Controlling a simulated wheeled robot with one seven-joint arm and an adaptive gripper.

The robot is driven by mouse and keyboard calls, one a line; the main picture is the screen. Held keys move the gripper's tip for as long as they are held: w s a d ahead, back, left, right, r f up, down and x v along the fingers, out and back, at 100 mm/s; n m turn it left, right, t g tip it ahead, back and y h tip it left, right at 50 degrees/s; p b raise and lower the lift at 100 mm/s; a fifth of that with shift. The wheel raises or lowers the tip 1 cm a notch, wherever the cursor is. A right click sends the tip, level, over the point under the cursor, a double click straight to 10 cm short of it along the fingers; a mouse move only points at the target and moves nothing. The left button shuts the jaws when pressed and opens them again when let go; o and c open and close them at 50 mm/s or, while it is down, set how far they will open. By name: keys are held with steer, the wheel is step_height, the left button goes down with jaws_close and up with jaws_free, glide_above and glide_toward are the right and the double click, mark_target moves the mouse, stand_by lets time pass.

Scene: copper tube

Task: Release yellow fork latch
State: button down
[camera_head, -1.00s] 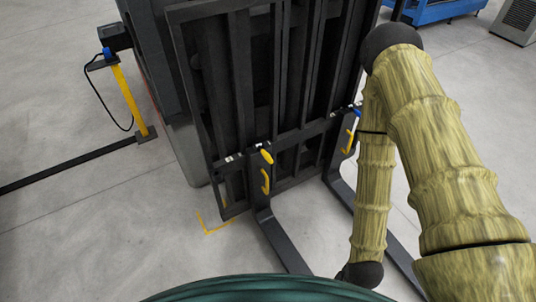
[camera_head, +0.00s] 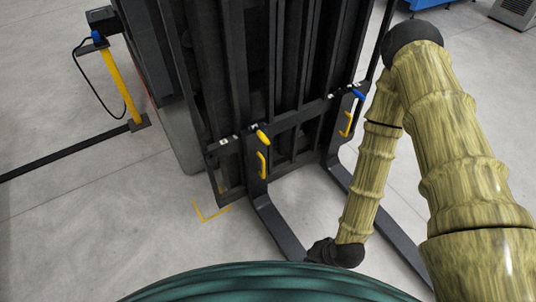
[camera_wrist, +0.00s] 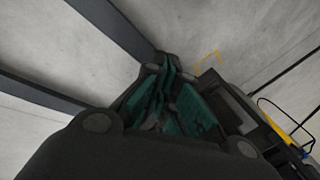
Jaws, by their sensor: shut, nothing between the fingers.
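The yellow fork latch (camera_head: 262,136) sits at the top of the left fork (camera_head: 275,228), on the carriage's lower bar. A yellow handle (camera_head: 262,164) is just below it on the fork's upright part. The right fork (camera_head: 375,208) has a blue latch (camera_head: 358,94) and another yellow handle (camera_head: 347,124). My gripper (camera_head: 312,252) is low in front of the carriage, near the left fork's outer end and apart from the latch; its tips are hard to make out there. In the wrist view my gripper (camera_wrist: 168,66) has its dark and green fingers together, with nothing held. The latch is not clear there.
The black mast and carriage (camera_head: 290,70) stand beyond the forks. A yellow post (camera_head: 114,82) with a black cable stands at left. A yellow corner mark (camera_head: 205,218) lies on the open grey floor (camera_head: 90,210). Blue equipment (camera_head: 428,4) is at the upper right.

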mark_target(263, 137)
steer(key=w+a+f+m+t+y+b, duration=0.25)
steer(key=w+a+m+b, duration=0.25)
steer(key=w, duration=0.4)
steer(key=w+a+f+m+t+y+b, duration=0.2)
steer(key=w+a+m+t+b, duration=0.25)
steer(key=w, duration=0.35)
steer(key=w+d+r+m+t+y+b, duration=0.1)
steer(key=w+r+m+t+y+b, duration=0.1)
steer(key=w+m+b, duration=0.3)
steer(key=w+d+r+m+t+y+b, duration=0.1)
steer(key=w+r+m+t+b, duration=0.3)
steer(key=w, duration=0.5)
steer(key=m+t+b, duration=0.1)
steer(key=m+b, duration=0.1)
steer(key=m, duration=0.1)
steer(key=shift+w+d+t+y, duration=0.3)
steer(key=shift+w+y, duration=0.05)
steer(key=shift+w+a+m, duration=0.1)
steer(key=shift+m, duration=0.15)
steer(key=w+a+r+b, duration=0.2)
steer(key=w+a+r, duration=0.3)
steer(key=w+r, duration=0.1)
steer(key=shift+x, duration=0.9)
